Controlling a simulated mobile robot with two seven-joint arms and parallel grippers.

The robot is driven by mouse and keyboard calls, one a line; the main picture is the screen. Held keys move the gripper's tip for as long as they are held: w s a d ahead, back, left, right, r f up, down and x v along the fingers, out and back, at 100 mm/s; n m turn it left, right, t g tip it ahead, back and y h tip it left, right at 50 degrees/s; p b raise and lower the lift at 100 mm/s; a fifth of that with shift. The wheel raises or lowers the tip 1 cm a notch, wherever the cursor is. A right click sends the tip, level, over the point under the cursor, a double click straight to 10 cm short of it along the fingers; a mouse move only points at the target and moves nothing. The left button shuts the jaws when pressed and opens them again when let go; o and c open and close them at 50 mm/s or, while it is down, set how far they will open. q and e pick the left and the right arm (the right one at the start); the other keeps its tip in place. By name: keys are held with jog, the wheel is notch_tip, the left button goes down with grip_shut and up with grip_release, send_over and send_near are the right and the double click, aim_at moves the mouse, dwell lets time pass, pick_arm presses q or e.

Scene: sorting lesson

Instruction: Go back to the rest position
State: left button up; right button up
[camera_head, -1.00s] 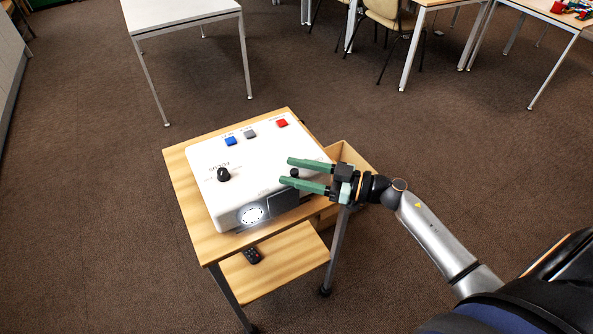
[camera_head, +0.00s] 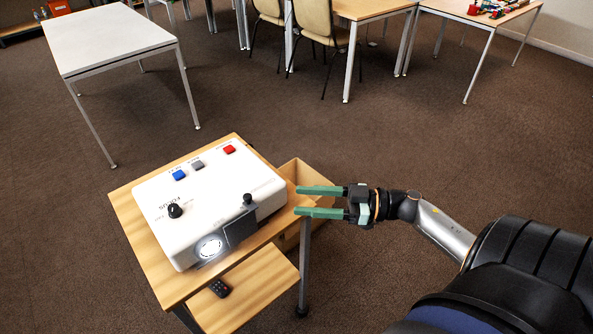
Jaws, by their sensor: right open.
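My right gripper (camera_head: 300,201) is open and empty, its two green fingers pointing left. It is just right of the wooden stand (camera_head: 150,255), level with the front right part of the white projector (camera_head: 215,197). The fingertips look apart from the projector. The projector sits on the stand's top, with blue, grey and red buttons, a black knob (camera_head: 175,210) and a lit lens (camera_head: 210,247) at its front. My left gripper is out of view.
A white table (camera_head: 105,40) is at the back left. Chairs and wooden tables (camera_head: 375,10) are at the back. Open floor lies between.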

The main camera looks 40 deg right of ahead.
dwell(0.5)
jog(key=a+f+m+t+h+p, duration=0.2)
jog(key=a+f+m+t+h, duration=0.2)
jog(key=f+m+h, duration=0.5)
jog(key=s+a+f+n+g+h+p, duration=0.1)
jog(key=s+a+f+g, duration=0.6)
jog(key=s+a+f, duration=0.2)
jog(key=shift+s+a+f+n+h, duration=0.3)
jog(key=shift+s+a+h, duration=0.1)
jog(key=shift+s+a, duration=0.25)
